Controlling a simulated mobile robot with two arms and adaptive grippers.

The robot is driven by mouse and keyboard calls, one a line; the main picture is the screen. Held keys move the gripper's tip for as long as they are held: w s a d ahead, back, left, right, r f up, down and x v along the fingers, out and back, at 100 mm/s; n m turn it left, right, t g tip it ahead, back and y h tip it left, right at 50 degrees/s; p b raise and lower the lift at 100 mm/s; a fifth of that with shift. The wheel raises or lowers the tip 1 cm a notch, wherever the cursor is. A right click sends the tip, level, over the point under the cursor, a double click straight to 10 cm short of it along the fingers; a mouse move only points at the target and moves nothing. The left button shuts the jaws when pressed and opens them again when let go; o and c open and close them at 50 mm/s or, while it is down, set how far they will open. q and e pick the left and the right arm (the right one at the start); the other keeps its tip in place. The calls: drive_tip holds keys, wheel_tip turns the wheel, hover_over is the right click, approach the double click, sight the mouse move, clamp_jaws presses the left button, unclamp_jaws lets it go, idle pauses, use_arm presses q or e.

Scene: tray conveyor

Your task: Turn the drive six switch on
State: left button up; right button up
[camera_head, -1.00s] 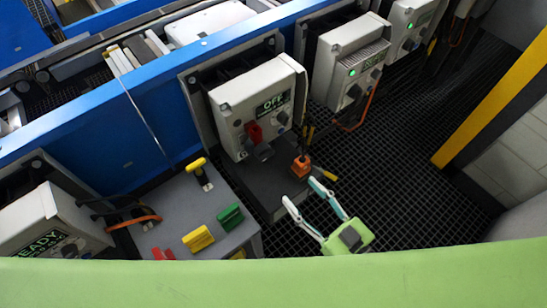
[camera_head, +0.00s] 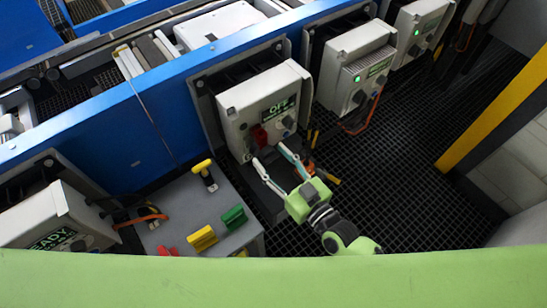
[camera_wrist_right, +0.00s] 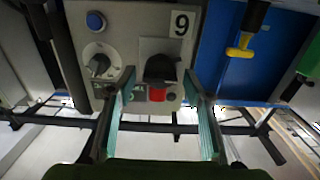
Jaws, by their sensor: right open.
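The drive box (camera_head: 262,95) is a pale grey cabinet on the blue conveyor frame, and its display reads OFF (camera_head: 283,107). A red part (camera_head: 259,136) and a dark knob (camera_head: 288,122) sit on its front. The right wrist view shows its panel, apparently upside down, with a figure that reads as 9, a black switch handle (camera_wrist_right: 160,68), a red part (camera_wrist_right: 158,95), a grey rotary knob (camera_wrist_right: 99,63) and a blue button (camera_wrist_right: 95,20). My right gripper (camera_head: 270,155) is open and empty, its fingertips (camera_wrist_right: 158,76) on either side of the black handle; contact cannot be told. My left gripper is out of view.
Other drive boxes with green lights stand at right (camera_head: 358,70), and one reading READY (camera_head: 45,215) at left. A grey bench (camera_head: 180,208) carries a yellow T-handle (camera_head: 204,172) and yellow and green blocks (camera_head: 233,217). A yellow post (camera_head: 500,105) stands right; dark grating floor is open.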

drive_tip(key=c, duration=1.1)
drive_tip(key=m, duration=0.4)
drive_tip(key=shift+d+m+b, duration=0.1)
drive_tip(key=shift+m+b, duration=0.3)
drive_tip(key=m+b, duration=0.1)
drive_tip(key=m, duration=0.3)
drive_tip(key=shift+w+f+m, duration=0.1)
drive_tip(key=shift+m, duration=0.2)
drive_tip(key=m+b, duration=0.1)
drive_tip(key=m, duration=0.3)
drive_tip(key=shift+d+f, duration=0.1)
drive_tip(key=shift+m+b, duration=0.8)
drive_tip(key=shift+m, duration=1.4)
